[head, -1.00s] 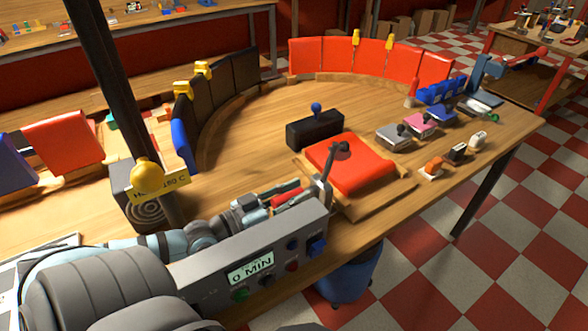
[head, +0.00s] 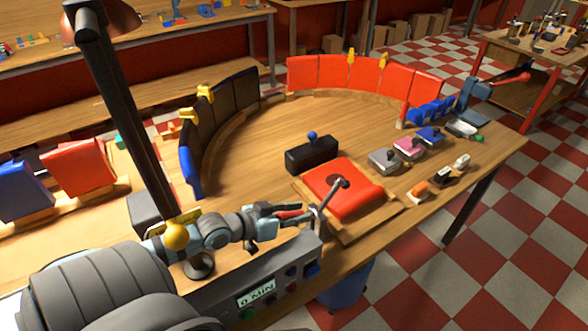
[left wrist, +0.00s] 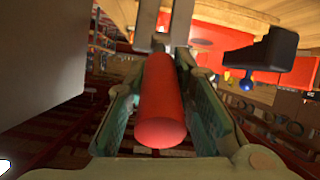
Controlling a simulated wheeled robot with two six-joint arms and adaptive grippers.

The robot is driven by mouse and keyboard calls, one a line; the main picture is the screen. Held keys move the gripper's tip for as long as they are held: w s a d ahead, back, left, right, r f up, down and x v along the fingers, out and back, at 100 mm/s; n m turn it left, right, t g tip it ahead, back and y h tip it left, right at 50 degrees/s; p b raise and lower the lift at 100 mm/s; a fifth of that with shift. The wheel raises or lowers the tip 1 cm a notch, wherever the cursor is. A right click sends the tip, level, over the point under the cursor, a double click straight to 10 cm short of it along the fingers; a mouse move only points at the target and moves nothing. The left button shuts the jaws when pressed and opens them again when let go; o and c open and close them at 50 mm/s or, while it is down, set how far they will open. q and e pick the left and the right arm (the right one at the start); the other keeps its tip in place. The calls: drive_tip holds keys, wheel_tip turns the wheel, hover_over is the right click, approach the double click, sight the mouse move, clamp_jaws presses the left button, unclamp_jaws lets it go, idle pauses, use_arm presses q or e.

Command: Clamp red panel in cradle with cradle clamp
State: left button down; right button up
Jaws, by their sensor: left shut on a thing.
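The red panel (head: 340,204) lies flat in the wooden cradle (head: 378,225) near the front edge of the bench. The cradle clamp (head: 326,204) stands at the cradle's left side. Its metal arm leans over the panel, and its dark pad is over the panel's middle; I cannot tell whether it presses on it. My left gripper (head: 284,214) is left of the cradle, shut on the clamp's red grip. In the left wrist view the red grip (left wrist: 166,100) lies lengthwise between both fingers, with grey metal at its far end. My right gripper is not in view.
A grey console (head: 215,290) with a "0 MIN" display stands in front of my left gripper. A black block (head: 312,157) with a blue knob is behind the cradle. Several small knobbed blocks lie to the right. A curved row of red panels (head: 362,75) stands behind.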

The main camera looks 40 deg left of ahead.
use_arm(q)
drive_tip(key=shift+w+d+r+g+y+p, duration=0.1)
drive_tip(key=shift+w+r+g+y+p, duration=0.15)
drive_tip(key=shift+r+g+p, duration=0.35)
drive_tip(key=shift+w+d+r+g+y+p, duration=0.1)
drive_tip(key=shift+w+r+g+y+p, duration=0.2)
drive_tip(key=shift+p, duration=0.55)
drive_tip(key=shift+f+h, duration=0.15)
drive_tip(key=shift+h, duration=0.1)
drive_tip(key=c, duration=1.4)
unclamp_jaws()
drive_tip(key=shift+f, duration=0.1)
wheel_tip(320, 180, up, 10)
